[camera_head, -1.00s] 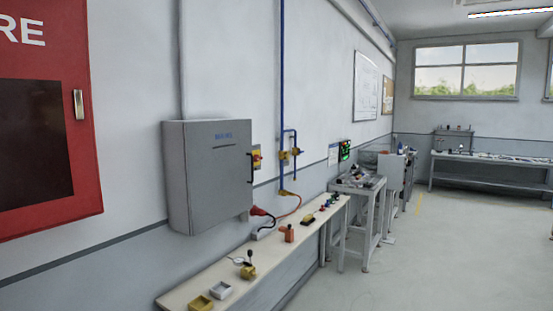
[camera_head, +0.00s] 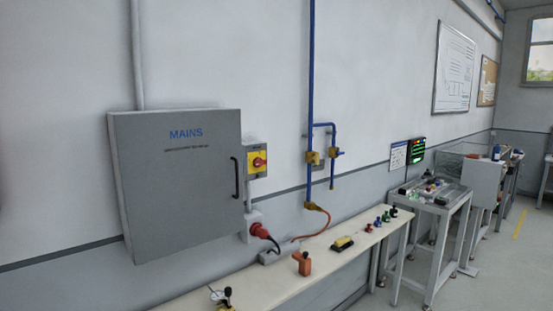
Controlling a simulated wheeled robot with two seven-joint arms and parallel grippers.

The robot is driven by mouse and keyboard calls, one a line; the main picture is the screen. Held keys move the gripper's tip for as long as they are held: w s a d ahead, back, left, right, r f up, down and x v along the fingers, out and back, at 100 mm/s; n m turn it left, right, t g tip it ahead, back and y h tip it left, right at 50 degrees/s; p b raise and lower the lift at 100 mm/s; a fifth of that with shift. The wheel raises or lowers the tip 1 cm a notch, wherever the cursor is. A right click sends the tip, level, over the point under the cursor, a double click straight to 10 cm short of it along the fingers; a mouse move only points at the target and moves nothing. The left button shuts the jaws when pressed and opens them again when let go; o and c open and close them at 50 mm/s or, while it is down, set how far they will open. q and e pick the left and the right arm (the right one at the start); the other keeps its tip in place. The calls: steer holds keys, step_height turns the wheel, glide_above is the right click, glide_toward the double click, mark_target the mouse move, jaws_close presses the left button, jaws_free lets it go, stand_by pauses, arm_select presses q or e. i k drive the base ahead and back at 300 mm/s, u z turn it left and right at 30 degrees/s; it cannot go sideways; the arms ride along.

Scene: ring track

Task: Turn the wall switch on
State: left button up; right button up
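A wall switch (camera_head: 257,161), a grey box with a yellow plate and a red rotary knob, is fixed to the wall just right of the grey MAINS cabinet (camera_head: 180,185). It is small in the view, and I cannot tell its on or off position. A red plug (camera_head: 260,230) sits in a socket below it, with a dark cable going down to the shelf. Neither of my grippers shows in the view.
A narrow cream shelf (camera_head: 330,243) runs along the wall below the switch, with an orange tool (camera_head: 303,263) and several small knobs on it. Blue pipes (camera_head: 311,100) with yellow fittings rise right of the switch. A grey workbench (camera_head: 434,195) stands further right. Floor shows at the right.

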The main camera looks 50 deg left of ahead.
mark_target(258, 161)
steer(key=u, duration=0.65)
steer(key=i, duration=1.5)
steer(key=u, duration=1.2)
